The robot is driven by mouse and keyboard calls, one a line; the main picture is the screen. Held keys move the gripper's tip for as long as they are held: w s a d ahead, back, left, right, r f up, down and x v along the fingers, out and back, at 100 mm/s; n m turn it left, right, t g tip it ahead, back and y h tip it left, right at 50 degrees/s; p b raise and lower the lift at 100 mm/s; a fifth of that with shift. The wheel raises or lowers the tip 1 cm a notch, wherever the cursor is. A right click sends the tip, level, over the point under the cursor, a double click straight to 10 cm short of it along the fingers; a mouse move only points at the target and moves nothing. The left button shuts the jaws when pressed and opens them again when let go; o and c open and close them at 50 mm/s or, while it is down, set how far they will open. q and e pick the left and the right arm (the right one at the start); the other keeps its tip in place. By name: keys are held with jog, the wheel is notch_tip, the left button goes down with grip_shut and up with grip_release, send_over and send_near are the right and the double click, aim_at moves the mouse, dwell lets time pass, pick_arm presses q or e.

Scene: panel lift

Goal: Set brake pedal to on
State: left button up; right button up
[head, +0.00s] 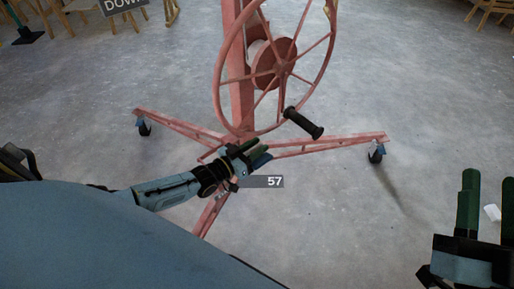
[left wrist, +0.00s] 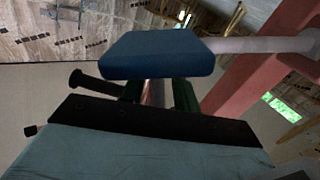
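The panel lift is a pink-red frame with a mast (head: 241,75), a large crank wheel (head: 275,65) and a black handle (head: 304,123). In the left wrist view a blue pad (left wrist: 157,52), which looks like the brake pedal, sits on a pale rod beside the red mast (left wrist: 265,65). The pad is in front of my left gripper (left wrist: 158,94) and hides its fingertips; contact cannot be told. My right gripper (head: 488,205) is open and empty at the lower right.
The lift's legs (head: 335,142) spread over the floor, with casters (head: 376,153) at their ends. Wooden chairs (head: 490,12) and a dark sign (head: 122,5) stand at the back. The grey floor (head: 420,90) to the right is clear.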

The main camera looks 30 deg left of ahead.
pick_arm(q)
jog(key=shift+w+d, duration=0.1)
jog(key=shift+w, duration=0.15)
pick_arm(e)
jog(key=shift+s+r, duration=0.15)
jog(key=shift+r, duration=0.15)
pick_arm(q)
grip_shut()
